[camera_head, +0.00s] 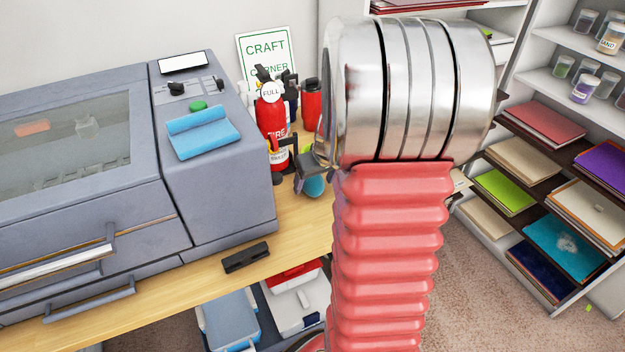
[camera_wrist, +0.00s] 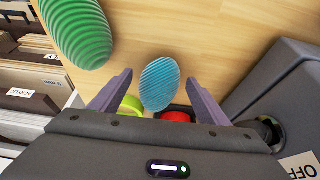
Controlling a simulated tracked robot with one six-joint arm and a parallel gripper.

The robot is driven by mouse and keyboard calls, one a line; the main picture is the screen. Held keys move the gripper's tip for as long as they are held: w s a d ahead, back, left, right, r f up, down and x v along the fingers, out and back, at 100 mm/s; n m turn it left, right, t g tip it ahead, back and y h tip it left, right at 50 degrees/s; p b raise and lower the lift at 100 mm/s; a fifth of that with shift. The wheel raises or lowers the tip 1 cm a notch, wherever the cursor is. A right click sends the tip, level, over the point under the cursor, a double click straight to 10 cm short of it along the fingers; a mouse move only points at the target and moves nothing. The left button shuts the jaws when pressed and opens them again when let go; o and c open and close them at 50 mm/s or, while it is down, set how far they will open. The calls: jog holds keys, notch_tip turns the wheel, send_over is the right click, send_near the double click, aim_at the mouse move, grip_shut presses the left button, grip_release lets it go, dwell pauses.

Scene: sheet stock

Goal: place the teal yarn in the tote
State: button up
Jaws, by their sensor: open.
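The blue-teal yarn (camera_wrist: 160,84) is a ridged oval ball over the wooden table in the wrist view. It lies between the two spread fingers of my gripper (camera_wrist: 160,77), with gaps on both sides. In the head view the yarn (camera_head: 314,185) shows just below my gripper (camera_head: 302,178) near the table's right end, partly hidden by my arm. My gripper is open and empty. I cannot pick out the tote for certain; a blue container (camera_head: 228,322) and a white and red one (camera_head: 297,298) stand under the table.
A larger green ridged ball (camera_wrist: 78,30) lies left of the yarn. A grey machine (camera_head: 215,190) fills the table's left. A black item (camera_head: 246,257) lies at the front edge. Shelves (camera_head: 550,150) stand right.

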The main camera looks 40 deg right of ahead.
aim_at(315, 178)
jog(key=shift+c, duration=0.4)
jog(key=c, duration=1.2)
jog(key=shift+r, duration=0.15)
notch_tip(315, 178, up, 18)
jog(key=shift+f, duration=0.1)
